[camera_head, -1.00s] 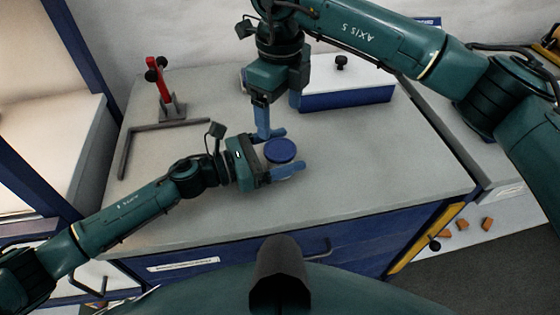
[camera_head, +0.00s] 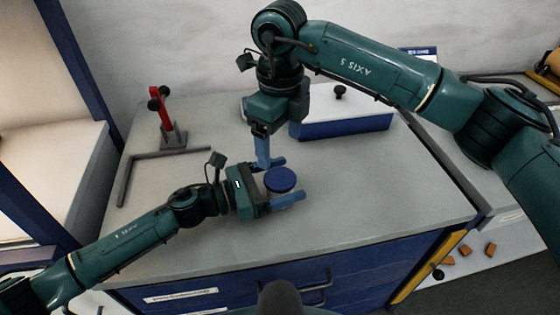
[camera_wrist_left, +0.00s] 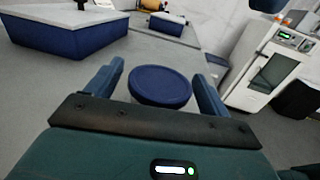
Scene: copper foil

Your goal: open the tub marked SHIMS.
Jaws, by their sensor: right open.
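A tub with a round dark blue lid (camera_head: 280,180) stands on the grey worktop; its lid also shows in the left wrist view (camera_wrist_left: 160,86). No lettering is readable on it, and its body is mostly hidden under the lid. My left gripper (camera_head: 281,181) reaches in from the left, with one blue finger on each side of the tub. I cannot tell whether the fingers press on the tub's body. My right gripper (camera_head: 277,140) is open and empty, pointing down, above and behind the tub in the head view. The lid sits on the tub.
A blue bin with a pale top (camera_head: 345,122) and black knob stands behind, to the right. The worktop (camera_head: 400,180) right of the tub is clear.

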